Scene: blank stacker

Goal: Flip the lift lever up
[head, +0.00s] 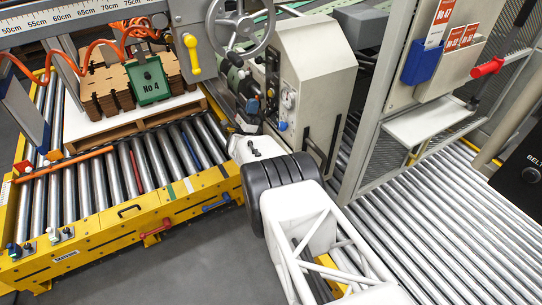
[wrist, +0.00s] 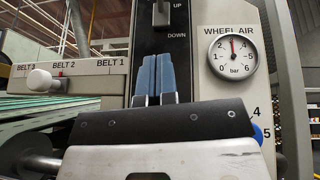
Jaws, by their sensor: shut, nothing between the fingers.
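The lift lever (wrist: 161,14) is a grey handle on a dark panel marked UP and DOWN, at the top edge of the wrist view. Its upper part is cut off, so I cannot tell its full position. My gripper (wrist: 157,62) has its two blue fingers pressed together, with nothing between them. The fingertips appear just below the lever in the picture, with a gap between. In the head view my arm reaches to the front of the grey machine (head: 318,85), and the lever cannot be made out there.
A WHEEL AIR gauge (wrist: 232,53) is right of the panel, with a blue knob (wrist: 258,133) below it. A belt selector with a white knob (wrist: 45,80) is at left. In the head view a handwheel (head: 240,24) stands above, and a yellow-framed roller conveyor (head: 150,215) lies left.

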